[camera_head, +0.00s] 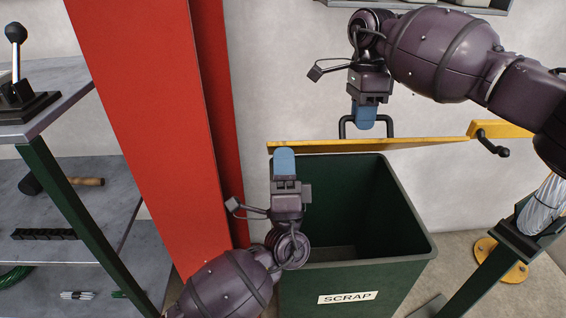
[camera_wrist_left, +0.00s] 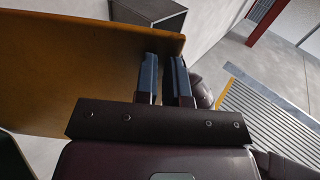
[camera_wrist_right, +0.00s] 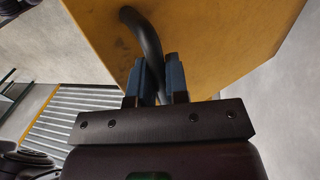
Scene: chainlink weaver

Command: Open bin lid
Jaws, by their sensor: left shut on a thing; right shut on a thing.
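The dark green scrap bin (camera_head: 385,225) stands open at the middle, with a white SCRAP label on its front. Its yellow lid (camera_head: 410,144) is raised at the back and seen nearly edge-on. My right gripper (camera_head: 366,122) is shut on the black lid handle (camera_head: 344,128). In the right wrist view the handle (camera_wrist_right: 147,40) runs between the fingers (camera_wrist_right: 161,80), against the lid face (camera_wrist_right: 225,40). My left gripper (camera_head: 284,158) is shut on the lid at its left end. In the left wrist view its fingers (camera_wrist_left: 165,78) are at the lid's edge (camera_wrist_left: 75,60).
A red column (camera_head: 150,120) stands left of the bin. Shelves (camera_head: 75,185) with tools are at the far left. A green post with a yellow foot (camera_head: 508,265) is at the right. The visible bin interior looks empty.

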